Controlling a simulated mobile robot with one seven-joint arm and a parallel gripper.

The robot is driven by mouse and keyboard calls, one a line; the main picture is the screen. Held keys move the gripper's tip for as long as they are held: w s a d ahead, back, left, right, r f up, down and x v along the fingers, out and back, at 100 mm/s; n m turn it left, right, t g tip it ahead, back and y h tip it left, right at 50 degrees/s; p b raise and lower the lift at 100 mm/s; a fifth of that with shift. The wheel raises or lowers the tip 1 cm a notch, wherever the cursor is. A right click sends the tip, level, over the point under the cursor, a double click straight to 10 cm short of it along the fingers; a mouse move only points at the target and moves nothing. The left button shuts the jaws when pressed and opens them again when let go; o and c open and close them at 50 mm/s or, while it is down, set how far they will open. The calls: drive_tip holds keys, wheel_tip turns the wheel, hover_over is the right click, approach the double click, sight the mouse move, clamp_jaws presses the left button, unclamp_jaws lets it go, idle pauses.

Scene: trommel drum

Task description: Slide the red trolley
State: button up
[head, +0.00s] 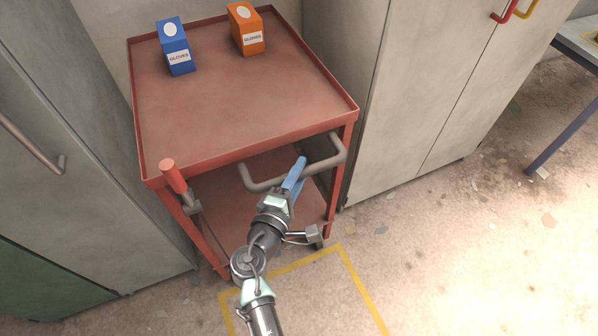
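The red trolley (240,110) stands between grey cabinets, with a flat rimmed top and a lower shelf. A grey bar handle (322,168) sticks out from its front, below the top. A red-gripped lever (173,177) is at its front left corner. My gripper (298,172) has blue fingers and is at the middle of the handle. The fingers cover part of the bar in the head view. I cannot tell whether they close on it, or whether they touch it.
A blue glove box (175,50) and an orange glove box (246,30) stand on the trolley top. Grey cabinets flank the trolley closely. A yellow floor outline (361,285) lies in front, on open floor with scattered chips. A table with a blue leg (562,138) is at right.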

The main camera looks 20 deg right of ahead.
clamp_jaws()
idle(1.1)
